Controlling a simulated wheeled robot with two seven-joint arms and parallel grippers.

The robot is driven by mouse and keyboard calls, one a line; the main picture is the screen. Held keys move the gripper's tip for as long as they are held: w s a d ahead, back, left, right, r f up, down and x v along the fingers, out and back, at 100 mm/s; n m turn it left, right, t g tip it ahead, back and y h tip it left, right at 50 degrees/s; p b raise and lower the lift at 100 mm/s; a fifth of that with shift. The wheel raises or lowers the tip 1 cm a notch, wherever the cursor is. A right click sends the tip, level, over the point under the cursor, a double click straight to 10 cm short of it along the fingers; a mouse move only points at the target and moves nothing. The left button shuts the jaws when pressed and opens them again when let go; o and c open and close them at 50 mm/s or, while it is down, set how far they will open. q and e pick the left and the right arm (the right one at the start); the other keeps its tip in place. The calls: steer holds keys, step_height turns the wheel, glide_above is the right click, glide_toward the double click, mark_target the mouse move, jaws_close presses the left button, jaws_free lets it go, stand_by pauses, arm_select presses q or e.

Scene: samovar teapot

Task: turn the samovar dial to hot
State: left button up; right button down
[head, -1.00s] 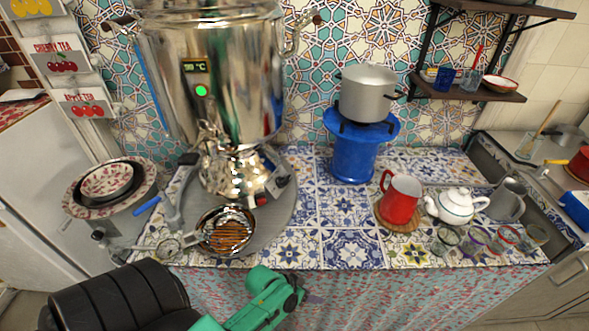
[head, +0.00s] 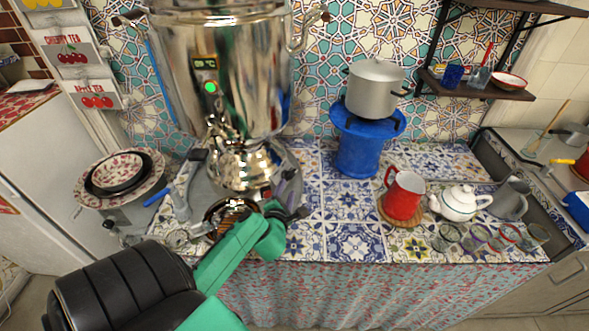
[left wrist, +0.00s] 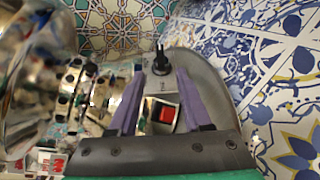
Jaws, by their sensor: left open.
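The big shiny samovar (head: 250,60) stands at the left of the counter, with a small lit display and a green light on its front. Its grey base shows in the left wrist view, carrying a black dial (left wrist: 161,66) and a red switch (left wrist: 167,113). My left gripper (left wrist: 160,75) is open with purple fingers. In the left wrist view the dial appears between the fingertips; I cannot tell whether they touch it. In the head view my left gripper (head: 287,183) is at the right front of the samovar base and hides the dial. My right gripper is not in view.
A strainer (head: 232,210) is under my forearm. A blue stand (head: 357,150) holds a pot (head: 375,88). A red mug (head: 403,195) and white teapot (head: 460,203) stand right. Tiles between are clear.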

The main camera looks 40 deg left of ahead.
mark_target(289, 174)
arm_select(q)
steer(key=b+x, duration=0.2)
steer(key=x, duration=1.2)
steer(key=shift+w+r, duration=0.1)
steer(key=shift+w, duration=0.1)
jaws_close()
